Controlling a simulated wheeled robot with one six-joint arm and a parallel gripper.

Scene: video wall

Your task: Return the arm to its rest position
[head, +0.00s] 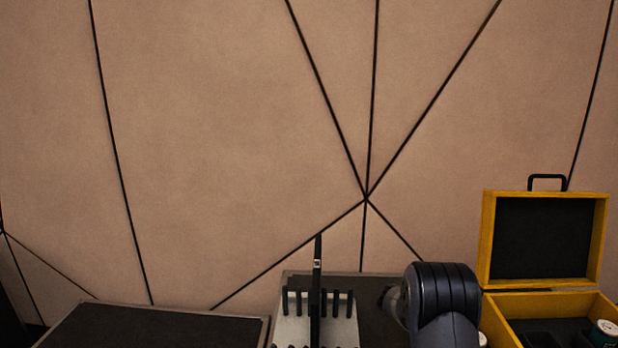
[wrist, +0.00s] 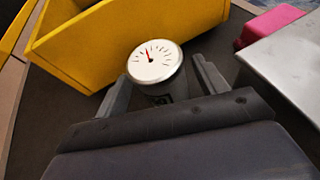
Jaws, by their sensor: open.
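My gripper (wrist: 161,76) is open in the wrist view, with one finger on each side of a round gauge. The gauge (wrist: 155,62) has a white dial with a red needle and a dark body. It stands upright beside the yellow case (wrist: 130,40), outside its wall. A visible gap separates the right finger from the gauge; whether the left finger touches it I cannot tell. In the head view my dark, rounded arm link shows at the lower right, and my gripper is out of sight there.
The yellow case (head: 489,240) stands open at the right in the head view, with a white-topped gauge (head: 605,334) inside. A pale slotted rack (head: 291,328) holds a thin upright black piece (head: 317,275). A pink object (wrist: 265,27) and a grey block (wrist: 290,62) lie right of my gripper.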

